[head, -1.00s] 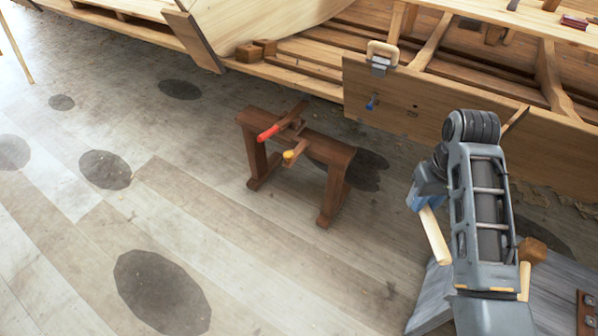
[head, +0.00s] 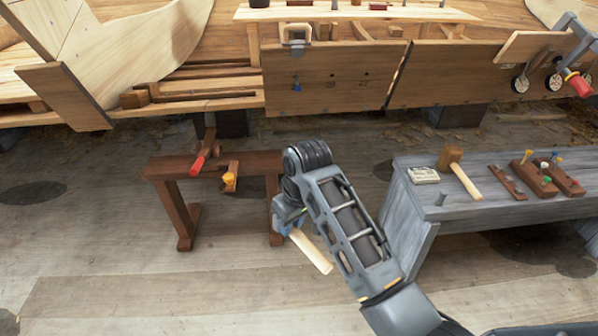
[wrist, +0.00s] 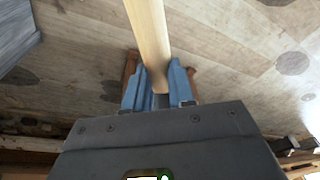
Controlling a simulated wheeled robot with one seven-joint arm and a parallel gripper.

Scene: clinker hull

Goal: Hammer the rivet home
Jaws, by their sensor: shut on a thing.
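My gripper (head: 288,220) is shut on a pale wooden handle (head: 313,252) and holds it clear of the floor. In the wrist view, the blue fingers (wrist: 159,86) close around this handle (wrist: 149,35), which runs up out of the picture. Whatever head the handle carries is hidden or out of view. The hull plank (head: 290,98) stands beyond my gripper. A blue-tipped pin (head: 297,82) sticks out of it, and small dark spots (head: 331,78) lie to its right. I cannot tell which of these is the rivet.
A brown trestle (head: 240,163) with a red-handled tool (head: 203,155) stands left of my arm. A grey bench (head: 410,200) at the right bears a mallet (head: 449,156) and several tools. A clamp (head: 296,38) grips the plank's top. Floor is clear front left.

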